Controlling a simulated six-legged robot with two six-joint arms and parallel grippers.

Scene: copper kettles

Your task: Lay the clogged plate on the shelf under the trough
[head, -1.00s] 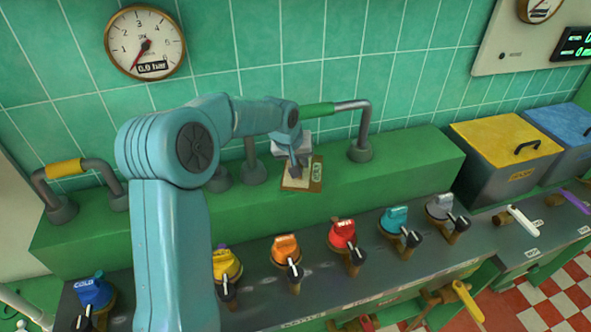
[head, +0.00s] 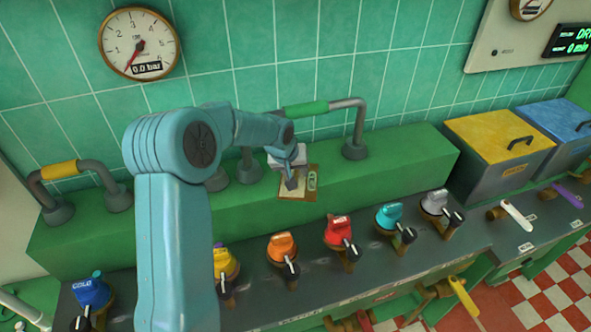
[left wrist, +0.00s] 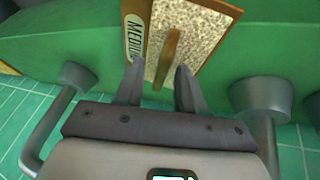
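The clogged plate (head: 297,190) is a small tan panel with a brown edge, by the front of the long green trough-like block (head: 400,160). In the left wrist view the plate (left wrist: 200,35) has a speckled, crusted face, a MEDIUM label and a brown bar handle (left wrist: 168,60). My left gripper (head: 291,180) is right over the plate. In the left wrist view its two fingers (left wrist: 160,75) stand apart on either side of the handle's lower end, with gaps beside it. I cannot make out a separate shelf. My right gripper is not in view.
Pipes (head: 354,125) rise from the block against the tiled wall. A row of coloured valve knobs (head: 338,230) runs along the grey counter in front. Lidded yellow (head: 498,140) and blue bins stand at the right.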

